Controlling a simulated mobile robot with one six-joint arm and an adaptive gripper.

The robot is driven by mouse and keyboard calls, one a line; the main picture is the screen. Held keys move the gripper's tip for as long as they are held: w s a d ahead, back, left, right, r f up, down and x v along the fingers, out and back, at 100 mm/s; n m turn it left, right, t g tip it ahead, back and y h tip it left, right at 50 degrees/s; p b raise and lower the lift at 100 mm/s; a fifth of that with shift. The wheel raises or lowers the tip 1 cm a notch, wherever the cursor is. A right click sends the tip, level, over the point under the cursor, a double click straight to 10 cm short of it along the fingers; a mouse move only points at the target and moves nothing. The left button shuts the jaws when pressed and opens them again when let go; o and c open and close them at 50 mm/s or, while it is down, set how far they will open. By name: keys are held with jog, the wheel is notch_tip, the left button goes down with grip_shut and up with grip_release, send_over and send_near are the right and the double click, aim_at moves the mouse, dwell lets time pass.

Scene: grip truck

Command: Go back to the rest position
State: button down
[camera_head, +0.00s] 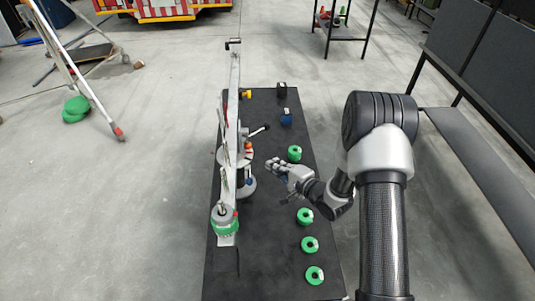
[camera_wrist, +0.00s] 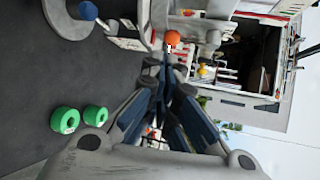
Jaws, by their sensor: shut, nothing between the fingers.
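My gripper (camera_head: 277,168) is over the middle of the black table (camera_head: 262,262) in the head view, at the end of my arm coming from the right. Its fingers are shut with nothing between them. In the wrist view the gripper (camera_wrist: 168,65) points toward an orange knob (camera_wrist: 172,38) on a grey metal rig. The rig (camera_head: 232,110) stands along the left half of the table, just left of my gripper. I cannot tell the exact gap between fingertips and rig.
Several green rings lie on the table's right side, one near the front (camera_head: 315,275) and one beyond my gripper (camera_head: 294,153). A stepladder (camera_head: 78,75) stands at left, a grey bench (camera_head: 480,150) at right. Open floor lies left of the table. A truck (camera_head: 160,8) is behind.

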jog(key=shift+f+v, duration=0.15)
jog(key=shift+v, duration=0.55)
jog(key=shift+f+v, duration=0.1)
jog(key=shift+v, duration=0.65)
